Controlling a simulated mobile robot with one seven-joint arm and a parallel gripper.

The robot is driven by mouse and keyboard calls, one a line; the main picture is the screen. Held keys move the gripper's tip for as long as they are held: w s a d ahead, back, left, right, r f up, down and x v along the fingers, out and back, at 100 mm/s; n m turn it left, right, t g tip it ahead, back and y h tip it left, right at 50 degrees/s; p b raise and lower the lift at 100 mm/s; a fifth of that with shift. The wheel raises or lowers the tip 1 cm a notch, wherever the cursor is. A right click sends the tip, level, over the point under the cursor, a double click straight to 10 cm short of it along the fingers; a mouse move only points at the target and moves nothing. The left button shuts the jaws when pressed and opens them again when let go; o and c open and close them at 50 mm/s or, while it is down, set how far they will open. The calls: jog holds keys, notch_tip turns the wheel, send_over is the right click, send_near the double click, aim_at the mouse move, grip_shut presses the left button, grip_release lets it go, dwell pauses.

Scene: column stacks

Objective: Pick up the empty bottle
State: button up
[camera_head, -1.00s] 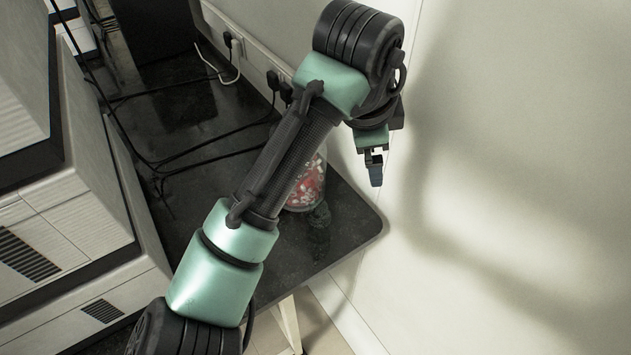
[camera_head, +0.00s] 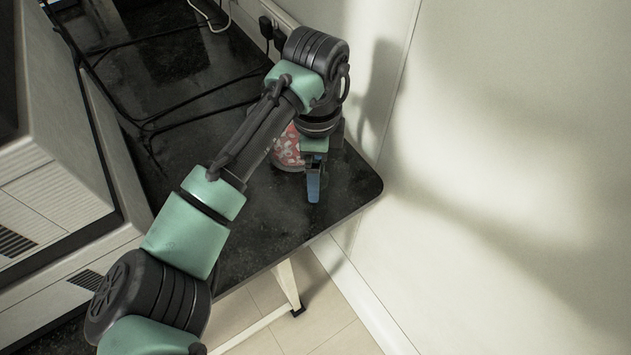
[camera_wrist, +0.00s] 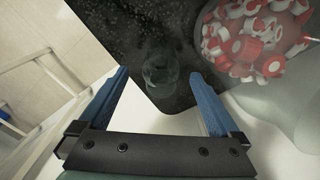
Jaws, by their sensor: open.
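The empty bottle (camera_wrist: 160,72) is clear, faintly green glass. In the wrist view it stands on the black table between the two blue fingers of my gripper (camera_wrist: 160,95), which is open. I cannot tell how far the fingertips are from the glass. In the head view my gripper (camera_head: 314,182) hangs over the table's right corner, and I cannot make out the bottle there.
A clear jar with red and white caps (camera_wrist: 258,38) stands close beside my right finger; its patterned side shows in the head view (camera_head: 288,150). The black table (camera_head: 262,222) ends near the pale wall (camera_head: 480,200). Black cables (camera_head: 150,125) lie farther back.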

jog(key=shift+w+f, duration=0.1)
jog(key=shift+f, duration=1.4)
jog(key=c, duration=1.5)
